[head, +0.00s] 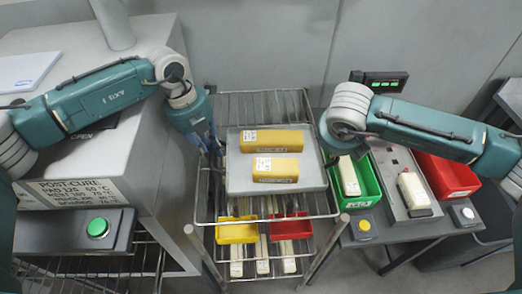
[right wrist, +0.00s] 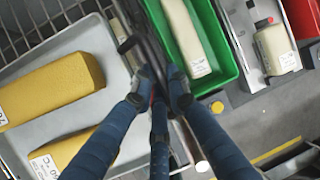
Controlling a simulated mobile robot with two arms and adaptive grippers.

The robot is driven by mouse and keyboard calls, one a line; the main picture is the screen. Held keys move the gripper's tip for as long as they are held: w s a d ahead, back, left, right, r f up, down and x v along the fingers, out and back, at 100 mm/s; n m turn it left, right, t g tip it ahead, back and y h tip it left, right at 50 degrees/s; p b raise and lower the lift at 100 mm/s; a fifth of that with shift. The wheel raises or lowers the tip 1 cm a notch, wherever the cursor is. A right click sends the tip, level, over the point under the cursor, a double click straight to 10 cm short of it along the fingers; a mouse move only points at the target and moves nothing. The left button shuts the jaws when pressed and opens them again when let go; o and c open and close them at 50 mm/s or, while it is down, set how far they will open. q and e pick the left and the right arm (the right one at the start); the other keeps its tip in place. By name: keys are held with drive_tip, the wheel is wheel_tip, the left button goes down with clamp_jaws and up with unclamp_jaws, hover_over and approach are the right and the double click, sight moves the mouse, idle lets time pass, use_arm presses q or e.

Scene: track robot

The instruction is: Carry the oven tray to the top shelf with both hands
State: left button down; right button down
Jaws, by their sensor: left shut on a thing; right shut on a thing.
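The grey oven tray (head: 236,180) carries two yellow blocks, the rear one (head: 270,140) and the front one (head: 276,170). It appears level over the wire rack's top shelf (head: 262,105); I cannot tell whether it touches the wires. My left gripper (head: 214,148) is shut at the tray's left side. My right gripper is mostly hidden under its wrist in the head view. In the right wrist view my right gripper (right wrist: 160,88) is shut at the tray's right edge, on what looks like its dark handle. The tray (right wrist: 110,68) and both blocks show there too.
A yellow bin (head: 237,231), a red bin (head: 291,227) and pale blocks sit lower in the rack. Close on the right stand a green bin (head: 371,197) with a pale block and a grey device (head: 391,165). A grey oven housing (head: 150,150) stands left.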

use_arm(q)
drive_tip(key=shift+f+b, duration=0.55)
drive_tip(key=shift+f, duration=0.15)
use_arm(e)
drive_tip(key=shift+f, duration=0.65)
use_arm(q)
drive_tip(key=c, duration=1.9)
unclamp_jaws()
drive_tip(key=shift+s+d, duration=0.1)
drive_tip(key=shift+c, duration=0.2)
use_arm(e)
drive_tip(key=c, duration=1.9)
unclamp_jaws()
drive_tip(key=shift+s, duration=0.1)
drive_tip(key=shift+c, duration=0.2)
use_arm(q)
drive_tip(key=shift+o, duration=1.1)
drive_tip(key=shift+s, duration=0.1)
use_arm(e)
drive_tip(key=shift+o, duration=1.1)
use_arm(q)
drive_tip(key=shift+f, duration=0.1)
drive_tip(key=shift+s, duration=0.1)
